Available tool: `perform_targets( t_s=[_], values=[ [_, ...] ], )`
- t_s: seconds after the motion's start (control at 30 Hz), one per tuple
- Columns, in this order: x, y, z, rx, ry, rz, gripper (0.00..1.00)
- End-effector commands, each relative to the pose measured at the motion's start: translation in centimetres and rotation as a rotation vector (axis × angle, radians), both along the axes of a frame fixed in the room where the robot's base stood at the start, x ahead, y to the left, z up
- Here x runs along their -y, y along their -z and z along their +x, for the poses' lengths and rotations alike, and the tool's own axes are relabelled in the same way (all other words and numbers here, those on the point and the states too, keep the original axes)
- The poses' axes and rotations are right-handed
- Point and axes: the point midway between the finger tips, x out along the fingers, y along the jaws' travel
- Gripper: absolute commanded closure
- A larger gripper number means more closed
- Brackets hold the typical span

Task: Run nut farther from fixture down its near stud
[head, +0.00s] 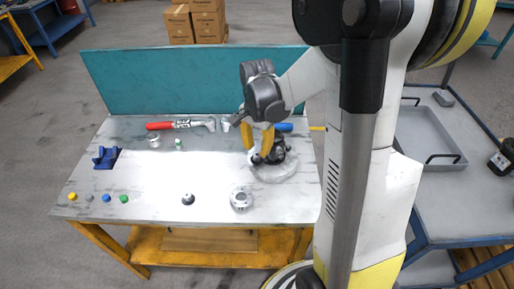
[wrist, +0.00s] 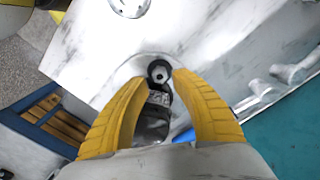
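My gripper (head: 257,153) points down over a black motor-like part (head: 277,154) on a round grey base (head: 270,174), at the right of the table. In the wrist view its yellow fingers (wrist: 160,77) stand apart, one on each side of a dark round piece with a pale centre (wrist: 159,71). The tips are very close to that piece; I cannot tell whether they touch it. The black body (wrist: 154,120) shows between the fingers. A blue block (head: 106,157), perhaps the fixture, stands at the far left. No stud or separate nut can be made out for certain.
A red-handled tool (head: 180,125) lies at the back, before a teal panel (head: 165,85). A grey ring-shaped part (head: 241,199) and a small dark knob (head: 188,199) stand near the front edge. Small coloured pieces (head: 106,198) lie front left. The table's middle is clear.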

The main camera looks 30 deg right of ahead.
Motion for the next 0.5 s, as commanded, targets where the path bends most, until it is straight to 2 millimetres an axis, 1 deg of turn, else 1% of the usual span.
perform_targets(
  t_s=[0.03, 0.23, 0.33, 0.5],
  values=[
    [0.0, -0.6, 0.0, 0.000, 0.000, 0.000, 0.69],
    [0.0, -1.9, 0.0, 0.000, 0.000, 0.000, 0.69],
    [0.0, -2.2, 0.0, 0.000, 0.000, 0.000, 0.69],
    [0.0, -2.1, 0.0, 0.000, 0.000, 0.000, 0.69]
  ],
)
